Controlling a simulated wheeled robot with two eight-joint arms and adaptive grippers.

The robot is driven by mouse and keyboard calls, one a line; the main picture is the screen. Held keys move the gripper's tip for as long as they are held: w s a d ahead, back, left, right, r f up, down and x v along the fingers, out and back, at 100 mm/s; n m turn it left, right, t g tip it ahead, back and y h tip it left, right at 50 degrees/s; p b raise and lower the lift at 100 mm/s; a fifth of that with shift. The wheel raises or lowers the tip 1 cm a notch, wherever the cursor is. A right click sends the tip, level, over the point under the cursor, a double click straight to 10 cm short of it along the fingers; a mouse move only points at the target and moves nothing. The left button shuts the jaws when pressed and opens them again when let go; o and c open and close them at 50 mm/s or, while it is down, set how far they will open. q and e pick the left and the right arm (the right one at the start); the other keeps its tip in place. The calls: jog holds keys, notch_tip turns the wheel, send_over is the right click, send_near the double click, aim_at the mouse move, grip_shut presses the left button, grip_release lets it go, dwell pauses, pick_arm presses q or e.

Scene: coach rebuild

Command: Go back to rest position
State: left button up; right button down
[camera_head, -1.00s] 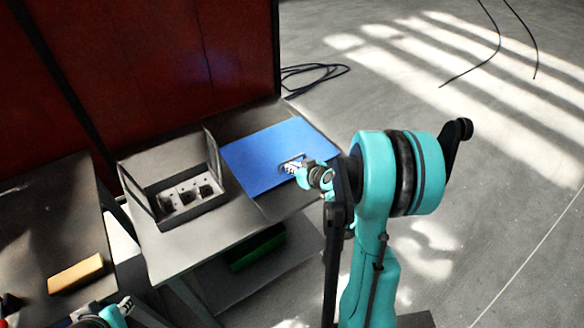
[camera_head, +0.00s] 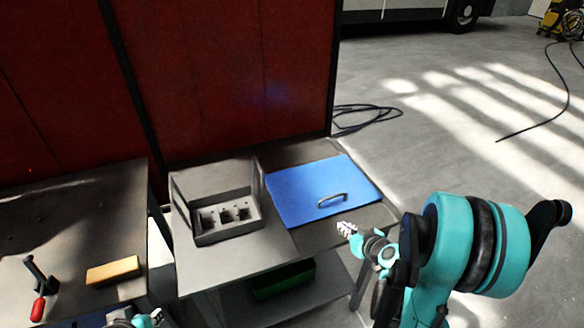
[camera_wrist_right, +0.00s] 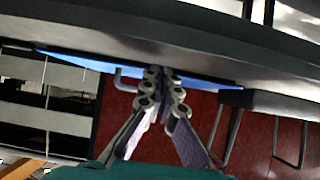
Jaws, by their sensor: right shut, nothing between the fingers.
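My right gripper (camera_head: 347,229) is shut and empty. It is held near the front right edge of the table (camera_head: 185,262), apart from the blue panel. It also shows in the right wrist view (camera_wrist_right: 162,75), with its fingertips together. The blue panel (camera_head: 295,185) lies flat on the table's right side, with a metal handle (camera_head: 332,199) on top. My left gripper (camera_head: 152,319) shows only in part at the bottom edge; its jaw opening cannot be made out.
An open grey box (camera_head: 228,232) with dark slots stands left of the panel. A left bench (camera_head: 75,215) holds an orange block (camera_head: 113,270) and a red-handled tool (camera_head: 38,304). A green item (camera_head: 283,281) lies on the lower shelf. Red cabinets (camera_head: 225,75) stand behind. Floor at right is open.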

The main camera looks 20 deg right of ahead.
jog(key=shift+g+y, duration=0.4)
jog(key=shift+g, duration=0.3)
jog(key=a+r, duration=0.1)
jog(key=a, duration=0.1)
jog(key=a+r, duration=0.1)
jog(key=a, duration=0.1)
jog(key=a+r, duration=0.1)
jog(key=a, duration=0.1)
jog(key=shift+s+a, duration=0.1)
jog(key=shift+a, duration=0.3)
jog(key=s+a+r+g, duration=0.1)
jog(key=s+a+r, duration=0.2)
jog(key=s+a, duration=0.3)
jog(key=s+a+r+g, duration=0.2)
jog(key=s+a+r, duration=0.1)
jog(key=s+a, duration=0.3)
jog(key=shift+s+a+r+h, duration=0.2)
jog(key=shift+a+r+h, duration=0.1)
jog(key=shift+h, duration=0.1)
